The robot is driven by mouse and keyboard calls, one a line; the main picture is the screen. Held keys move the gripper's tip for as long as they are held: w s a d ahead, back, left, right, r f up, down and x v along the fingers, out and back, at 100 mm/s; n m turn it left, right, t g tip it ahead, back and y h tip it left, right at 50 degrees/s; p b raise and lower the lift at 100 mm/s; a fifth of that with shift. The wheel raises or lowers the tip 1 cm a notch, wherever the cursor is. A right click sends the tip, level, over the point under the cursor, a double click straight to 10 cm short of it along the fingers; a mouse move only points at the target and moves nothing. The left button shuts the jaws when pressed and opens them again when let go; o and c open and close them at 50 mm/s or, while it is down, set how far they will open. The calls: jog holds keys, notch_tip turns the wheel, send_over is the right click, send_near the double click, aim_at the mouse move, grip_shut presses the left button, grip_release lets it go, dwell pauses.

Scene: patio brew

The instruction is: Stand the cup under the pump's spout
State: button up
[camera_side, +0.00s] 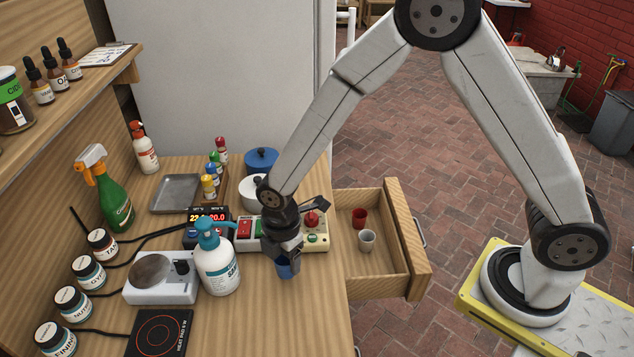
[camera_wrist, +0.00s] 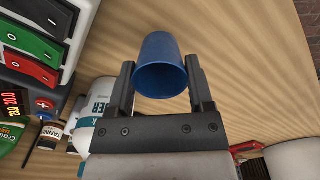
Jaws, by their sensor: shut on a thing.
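My gripper (camera_side: 285,250) points down over the wooden worktop, to the right of the pump bottle. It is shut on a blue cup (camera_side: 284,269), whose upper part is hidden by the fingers. In the wrist view the cup (camera_wrist: 161,72) sits between the two fingers. I cannot tell whether its base touches the worktop. The pump bottle (camera_side: 218,272) is white with a teal pump head (camera_side: 209,236); its spout points right, towards the gripper. The cup is apart from the bottle. The bottle also shows at the left of the wrist view (camera_wrist: 100,118).
A control box with switches (camera_side: 316,237) stands right behind the gripper. An open drawer (camera_side: 385,272) at right holds a red cup (camera_side: 359,217) and a pale cup (camera_side: 367,241). A white hotplate (camera_side: 160,287) stands left of the bottle. The worktop in front of the cup is clear.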

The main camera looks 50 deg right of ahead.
jog(key=shift+f, duration=0.95)
jog(key=shift+f, duration=0.15)
jog(key=o, duration=1.2)
notch_tip(320, 180, up, 12)
jog(key=shift+r, duration=0.2)
jog(key=shift+d, duration=0.1)
